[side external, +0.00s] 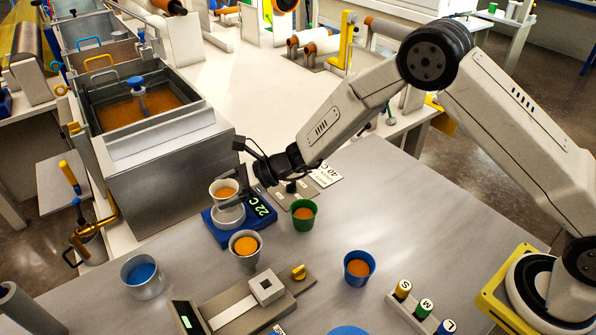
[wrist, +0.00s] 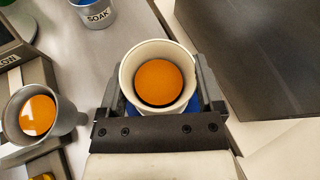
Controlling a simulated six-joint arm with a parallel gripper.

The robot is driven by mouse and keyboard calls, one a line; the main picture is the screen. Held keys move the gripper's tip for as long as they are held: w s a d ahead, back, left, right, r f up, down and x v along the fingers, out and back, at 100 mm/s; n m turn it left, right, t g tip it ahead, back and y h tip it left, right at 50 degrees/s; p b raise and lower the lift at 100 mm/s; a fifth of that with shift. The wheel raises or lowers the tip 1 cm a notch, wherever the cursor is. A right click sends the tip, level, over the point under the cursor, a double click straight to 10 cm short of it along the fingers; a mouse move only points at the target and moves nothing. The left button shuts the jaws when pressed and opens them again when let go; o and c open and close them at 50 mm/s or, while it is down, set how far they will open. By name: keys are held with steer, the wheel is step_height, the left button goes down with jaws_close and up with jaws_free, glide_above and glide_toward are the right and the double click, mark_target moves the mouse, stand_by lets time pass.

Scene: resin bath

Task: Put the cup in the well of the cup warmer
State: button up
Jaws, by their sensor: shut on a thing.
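The cup (side external: 223,185) is cream-white with orange resin in it. It is upright between the jaws of my gripper (side external: 232,201), which is shut on its sides. In the wrist view, the cup (wrist: 159,52) is between the two dark fingers of my gripper (wrist: 160,95). The cup warmer (side external: 217,239) is a blue box with a "22 C" display and a silver round well (side external: 230,219). The cup is over the well in the side view. A finger hides its lower end, so whether its base touches the well cannot be told.
A grey cup of orange resin (side external: 245,259) stands close in front of the warmer. A green cup (side external: 303,224) is to its right. A blue cup (side external: 358,279) and a grey "SOAK" cup (side external: 149,289) stand farther off. The metal bath (side external: 165,180) rises behind the warmer.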

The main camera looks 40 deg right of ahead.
steer(key=shift+w+a+f, duration=0.1)
steer(key=shift+w+f, duration=0.1)
steer(key=shift+f, duration=1.55)
steer(key=shift+f, duration=0.1)
steer(key=o, duration=1)
steer(key=shift+s+d+r, duration=0.1)
steer(key=shift+d+r, duration=0.15)
steer(key=shift+d, duration=0.05)
steer(key=v, duration=1.1)
steer(key=shift+d, duration=0.15)
steer(key=shift+s+r, duration=0.1)
